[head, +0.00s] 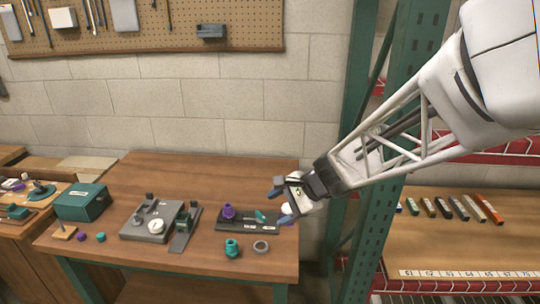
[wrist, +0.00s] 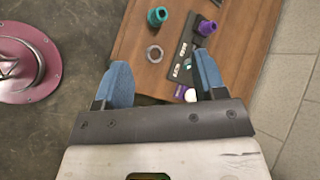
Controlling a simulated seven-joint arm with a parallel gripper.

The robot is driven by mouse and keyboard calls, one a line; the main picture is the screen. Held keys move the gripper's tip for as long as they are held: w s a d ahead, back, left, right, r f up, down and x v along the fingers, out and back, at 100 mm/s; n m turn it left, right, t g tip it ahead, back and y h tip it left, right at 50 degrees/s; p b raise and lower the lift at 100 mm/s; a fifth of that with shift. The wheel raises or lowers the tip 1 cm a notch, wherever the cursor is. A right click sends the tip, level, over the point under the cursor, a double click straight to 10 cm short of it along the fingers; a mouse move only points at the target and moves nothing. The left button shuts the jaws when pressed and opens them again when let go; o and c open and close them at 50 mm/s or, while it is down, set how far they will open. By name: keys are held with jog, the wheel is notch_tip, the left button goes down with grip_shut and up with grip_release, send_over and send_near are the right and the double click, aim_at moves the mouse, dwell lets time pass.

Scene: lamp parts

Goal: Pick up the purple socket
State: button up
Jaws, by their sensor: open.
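The purple socket (head: 228,211) stands upright at the left end of a dark tray (head: 262,228) on the wooden table. It also shows in the wrist view (wrist: 207,27), at the far end of the same tray. My gripper (head: 279,201) is open and empty, above the table's right part, to the right of the purple socket and apart from it. In the wrist view its two blue fingers (wrist: 163,80) are spread, with the socket beyond them near the right finger. A white bulb-like part shows partly behind my gripper at the tray's right end.
A teal socket (head: 232,248) and a grey ring (head: 261,246) stand in front of the tray. A grey fixture (head: 150,220) and a green box (head: 82,202) are further left. A green shelf post (head: 372,200) rises right of the table. A pink round base (wrist: 28,65) lies below, left in the wrist view.

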aim_at(231, 206)
jog(key=w+a+f+m+t+y, duration=0.1)
jog(key=w+a+f+m, duration=0.3)
jog(key=w+a+f, duration=0.1)
jog(key=w+a+f+m+t+y, duration=0.1)
jog(key=w+a+f+m+t, duration=0.1)
jog(key=w+a+f+m, duration=0.2)
jog(key=w+a+f+m+t+y, duration=0.1)
jog(key=w+a+f+m, duration=0.3)
jog(key=w+f, duration=0.4)
jog(key=shift+w+a+m, duration=0.4)
jog(key=shift+w+a, duration=0.35)
jog(key=shift+a, duration=0.15)
jog(key=shift+a, duration=0.1)
jog(key=shift+x, duration=1.2)
jog(key=shift+w+a, duration=0.1)
jog(key=shift+a, duration=0.05)
jog(key=shift+x, duration=2.45)
jog(key=shift+f, duration=0.1)
jog(key=c, duration=1.1)
